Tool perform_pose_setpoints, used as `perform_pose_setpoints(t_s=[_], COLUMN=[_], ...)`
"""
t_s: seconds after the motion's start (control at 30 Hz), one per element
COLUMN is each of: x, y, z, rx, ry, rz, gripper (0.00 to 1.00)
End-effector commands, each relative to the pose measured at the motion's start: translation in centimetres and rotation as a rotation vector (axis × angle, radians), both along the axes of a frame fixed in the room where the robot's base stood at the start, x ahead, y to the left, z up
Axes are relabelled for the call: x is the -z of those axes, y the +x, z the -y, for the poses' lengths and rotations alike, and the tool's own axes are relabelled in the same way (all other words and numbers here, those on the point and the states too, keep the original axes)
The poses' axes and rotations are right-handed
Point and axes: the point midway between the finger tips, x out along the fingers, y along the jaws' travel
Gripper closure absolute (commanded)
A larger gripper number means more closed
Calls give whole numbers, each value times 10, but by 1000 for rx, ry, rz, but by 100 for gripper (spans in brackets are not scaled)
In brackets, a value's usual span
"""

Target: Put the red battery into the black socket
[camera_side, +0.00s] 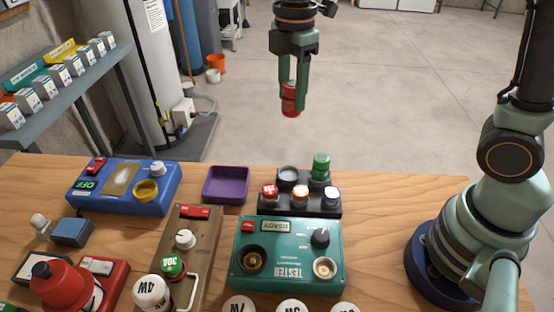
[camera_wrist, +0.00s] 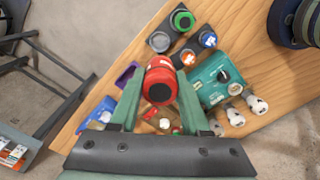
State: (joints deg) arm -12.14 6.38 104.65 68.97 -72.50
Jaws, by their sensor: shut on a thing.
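My gripper (camera_side: 291,92) is shut on the red battery (camera_side: 291,103) and holds it high above the far edge of the table. The red battery also shows between the fingers in the wrist view (camera_wrist: 160,84). The black socket (camera_side: 251,260) is a dark round opening at the front left of the teal tester box (camera_side: 288,244), and nothing stands in it. The tester box is nearer the side camera than the battery, apart from it. In the wrist view the tester box (camera_wrist: 212,82) is right of the battery, and I cannot make out the black socket there.
A dark rack (camera_side: 268,208) with several coloured batteries stands behind the tester. A purple tray (camera_side: 226,184), a blue box (camera_side: 125,188) and a brown box (camera_side: 187,220) with a handle stand to the left. A pale round socket (camera_side: 325,267) is on the tester's right.

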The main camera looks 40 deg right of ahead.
Motion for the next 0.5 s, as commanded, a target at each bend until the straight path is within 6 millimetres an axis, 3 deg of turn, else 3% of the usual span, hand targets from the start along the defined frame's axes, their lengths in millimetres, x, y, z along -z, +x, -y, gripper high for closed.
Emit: perform_pose_setpoints(t_s=[0.1,0.27,0.37,0.5], x=[-14,-18,-10,10], y=[1,-2,-8,-26], z=[0,-12,-33,-79], rx=[0,-20,-58,-138], ry=[1,0,-1,-2], rz=[3,-1,-2,-3], gripper=[100,100,100,100])
